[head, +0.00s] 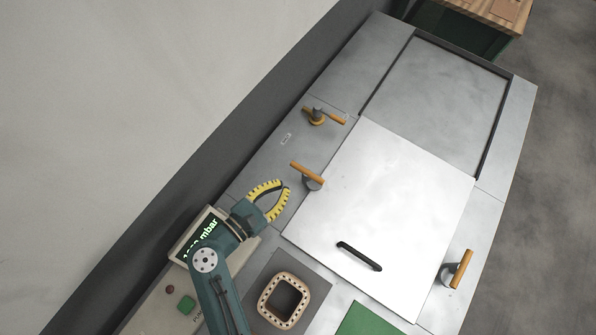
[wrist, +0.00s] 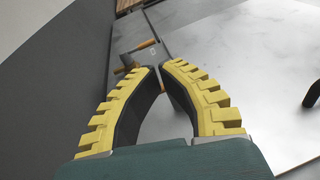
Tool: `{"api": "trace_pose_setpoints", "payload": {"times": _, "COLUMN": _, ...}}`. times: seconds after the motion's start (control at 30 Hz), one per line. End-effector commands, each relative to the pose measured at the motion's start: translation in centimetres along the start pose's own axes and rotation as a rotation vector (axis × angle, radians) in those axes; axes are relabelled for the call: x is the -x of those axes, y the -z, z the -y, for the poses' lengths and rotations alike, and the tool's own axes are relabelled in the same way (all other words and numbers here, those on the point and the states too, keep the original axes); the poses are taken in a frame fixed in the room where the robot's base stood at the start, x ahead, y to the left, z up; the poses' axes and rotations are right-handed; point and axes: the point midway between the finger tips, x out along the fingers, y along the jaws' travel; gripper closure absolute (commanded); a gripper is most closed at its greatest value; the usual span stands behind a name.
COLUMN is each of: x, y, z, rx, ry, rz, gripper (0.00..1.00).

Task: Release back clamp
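Several orange-handled clamps sit around the white lid (head: 383,205). One clamp (head: 315,116) is by the lid's upper left corner, one (head: 311,182) is on its left edge, and one (head: 456,269) is at its right edge. The pictures do not label which is the back clamp. My gripper (head: 288,186) has yellow ribbed fingers and is just left of the left-edge clamp, apart from it as far as I can see. In the wrist view its fingertips (wrist: 161,68) come together with nothing between them. Orange handles (wrist: 144,44) show beyond the tips, partly hidden by the fingers.
The lid has a black handle (head: 359,256). A recessed grey panel (head: 435,100) lies above it. A mbar display (head: 197,238) stands beside my arm. A square coil-like frame (head: 283,300) and a green panel (head: 372,322) lie at the bottom.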

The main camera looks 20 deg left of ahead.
Motion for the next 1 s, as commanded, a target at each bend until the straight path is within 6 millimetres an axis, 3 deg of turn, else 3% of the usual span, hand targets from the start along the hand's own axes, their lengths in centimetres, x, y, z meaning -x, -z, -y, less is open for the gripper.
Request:
{"api": "trace_pose_setpoints", "payload": {"times": 0.03, "x": 1.1, "y": 4.7, "z": -0.2, "rx": 0.042, "ry": -0.045, "rz": -0.019, "gripper": 1.0}}
{"api": "trace_pose_setpoints", "payload": {"times": 0.1, "x": 2.6, "y": 7.2, "z": -0.6, "rx": 0.077, "ry": -0.094, "rz": -0.03, "gripper": 1.0}}
{"api": "trace_pose_setpoints", "payload": {"times": 0.2, "x": 4.0, "y": 9.2, "z": -1.1, "rx": 0.106, "ry": -0.141, "rz": -0.039, "gripper": 1.0}}
{"api": "trace_pose_setpoints", "payload": {"times": 0.67, "x": 4.4, "y": 9.3, "z": -1.7, "rx": 0.112, "ry": -0.162, "rz": -0.038, "gripper": 1.0}}
{"api": "trace_pose_setpoints", "payload": {"times": 0.77, "x": 3.5, "y": 9.4, "z": -1.8, "rx": 0.111, "ry": -0.159, "rz": -0.038, "gripper": 1.0}}
{"api": "trace_pose_setpoints", "payload": {"times": 1.0, "x": -1.4, "y": 9.6, "z": -2.5, "rx": 0.109, "ry": -0.156, "rz": -0.037, "gripper": 1.0}}
